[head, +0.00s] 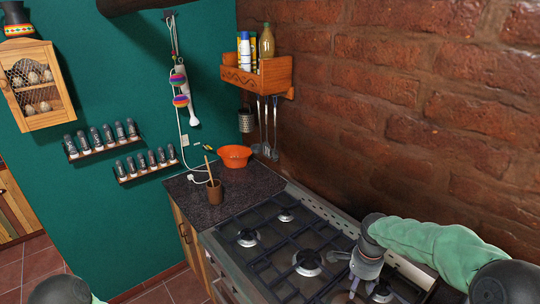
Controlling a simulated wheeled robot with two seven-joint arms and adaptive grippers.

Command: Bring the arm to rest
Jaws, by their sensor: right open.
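My right arm (430,245), in a pale green sleeve with dark joints, comes in from the right edge in the head view. My right gripper (345,277) hangs over the front right part of the gas stove (265,252), pointing down toward the picture's bottom. It is open, and I see nothing between its fingers. I cannot tell how high it is above the grates. Of my left arm, only a dark rounded part and a bit of green sleeve (62,290) show at the bottom left; its gripper is out of view.
A brick wall (420,110) runs close behind the stove and right arm. A brown cup (214,193) with a wooden utensil and an orange bowl (235,156) stand on the dark counter (185,196). A wooden shelf (258,75) with bottles hangs above. Open floor shows at lower left.

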